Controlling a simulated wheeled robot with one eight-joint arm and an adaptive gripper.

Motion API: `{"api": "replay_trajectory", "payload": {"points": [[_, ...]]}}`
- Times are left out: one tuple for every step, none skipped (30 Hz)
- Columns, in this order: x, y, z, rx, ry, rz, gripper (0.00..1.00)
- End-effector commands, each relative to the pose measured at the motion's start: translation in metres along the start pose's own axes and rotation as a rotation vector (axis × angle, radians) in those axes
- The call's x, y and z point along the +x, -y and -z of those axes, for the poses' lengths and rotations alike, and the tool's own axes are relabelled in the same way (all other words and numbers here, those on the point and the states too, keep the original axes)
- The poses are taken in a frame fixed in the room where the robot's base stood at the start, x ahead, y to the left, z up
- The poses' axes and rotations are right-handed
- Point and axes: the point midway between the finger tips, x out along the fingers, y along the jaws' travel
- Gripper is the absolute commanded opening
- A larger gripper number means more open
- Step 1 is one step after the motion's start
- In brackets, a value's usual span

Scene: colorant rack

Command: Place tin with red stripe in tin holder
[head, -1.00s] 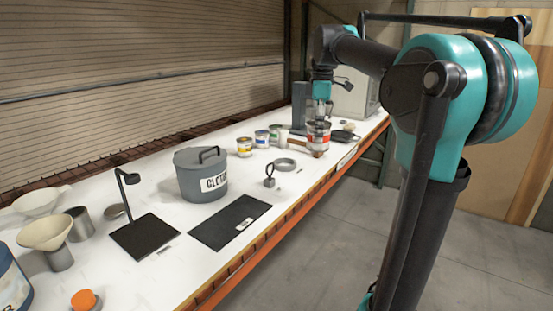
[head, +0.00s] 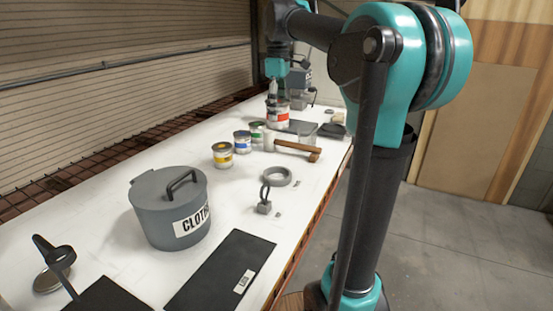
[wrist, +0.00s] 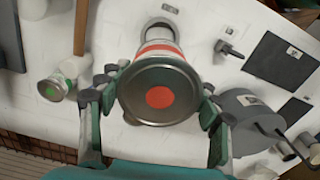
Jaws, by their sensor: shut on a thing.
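The tin with the red stripe (head: 278,116) is in my gripper (head: 277,101), toward the far end of the white bench. In the wrist view, its metal lid with a red dot (wrist: 158,97) faces the camera. The fingers of my gripper (wrist: 160,82) close on the tin from both sides. The tin looks roughly upright; I cannot tell whether its base clears the bench. A grey ring (head: 265,179), probably the tin holder, lies empty on the bench, nearer the head camera than the tin. In the wrist view, the ring (wrist: 166,8) shows partly beyond the tin.
Yellow (head: 222,155), blue (head: 242,142) and green (head: 257,133) tins stand left of the ring. A wooden-handled hammer (head: 295,148) lies between tin and ring.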

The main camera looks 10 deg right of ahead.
Motion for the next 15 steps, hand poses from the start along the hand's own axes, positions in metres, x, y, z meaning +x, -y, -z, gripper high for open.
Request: {"api": "replay_trajectory", "payload": {"points": [[0.005,0.0,0.0,0.007,0.0,0.0,0.2],[0.009,0.0,0.0,0.009,0.0,0.0,0.2],[0.016,0.0,0.0,0.01,0.0,0.0,0.2],[0.021,0.0,0.0,0.01,0.0,0.0,0.2],[0.027,0.0,0.0,0.01,0.0,0.0,0.2],[0.035,0.0,0.0,0.009,0.0,0.0,0.2],[0.041,0.0,0.0,0.009,0.0,0.0,0.2],[0.047,0.0,0.0,0.009,0.0,0.0,0.2],[0.055,0.0,0.0,0.009,0.0,0.0,0.2],[0.061,0.0,0.0,0.009,0.0,0.0,0.2],[0.067,0.0,0.0,0.009,0.0,0.0,0.2],[0.075,0.0,0.0,0.008,0.0,0.0,0.2],[0.081,0.0,0.0,0.008,0.0,0.0,0.2],[0.087,0.0,0.0,0.008,0.0,0.0,0.2],[0.095,0.0,0.0,0.008,0.0,0.0,0.2]]}}
